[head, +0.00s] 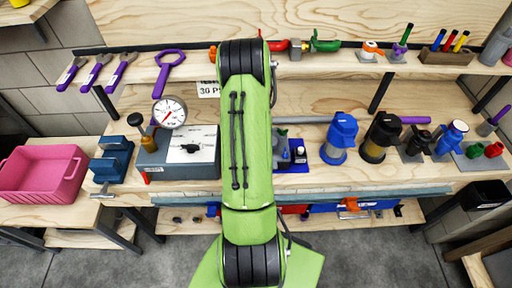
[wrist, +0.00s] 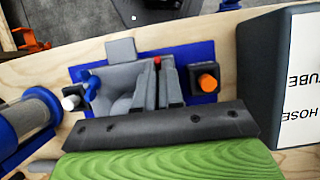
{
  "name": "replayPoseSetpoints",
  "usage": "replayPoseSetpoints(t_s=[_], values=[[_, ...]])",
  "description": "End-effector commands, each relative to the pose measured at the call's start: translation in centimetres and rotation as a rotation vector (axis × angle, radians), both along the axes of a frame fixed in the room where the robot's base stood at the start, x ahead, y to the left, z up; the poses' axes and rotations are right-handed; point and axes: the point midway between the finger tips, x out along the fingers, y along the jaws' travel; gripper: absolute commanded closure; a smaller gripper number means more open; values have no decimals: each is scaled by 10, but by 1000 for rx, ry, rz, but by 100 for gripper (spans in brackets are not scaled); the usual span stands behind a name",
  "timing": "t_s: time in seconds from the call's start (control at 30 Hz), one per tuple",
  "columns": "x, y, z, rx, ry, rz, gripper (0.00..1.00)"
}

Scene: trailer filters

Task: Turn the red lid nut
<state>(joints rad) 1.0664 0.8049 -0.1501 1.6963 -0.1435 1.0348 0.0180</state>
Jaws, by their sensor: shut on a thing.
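In the wrist view my gripper (wrist: 157,75) is shut, its two grey fingers close together and pointing away from the camera. A small bit of the red lid nut (wrist: 157,60) shows between the fingertips; the fingers hide the rest. The nut is over a grey housing (wrist: 112,101) on a blue base plate (wrist: 202,50). In the head view my green arm covers the gripper and the nut. The blue plate (head: 292,168) shows partly to the right of the arm.
Beside the fingers are an orange knob (wrist: 208,83) and a blue wing handle (wrist: 90,86). A blue filter (head: 340,139) stands to the right. A grey box (head: 180,158) with a gauge (head: 169,112) stands to the left. A shelf (head: 320,63) runs behind.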

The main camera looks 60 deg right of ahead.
Motion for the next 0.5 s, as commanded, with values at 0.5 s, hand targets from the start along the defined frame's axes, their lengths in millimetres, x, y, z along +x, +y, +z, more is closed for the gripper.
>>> replayPoseSetpoints(t_s=[0.5], values=[[0, -1, 1, -1, -1, 1, 67]])
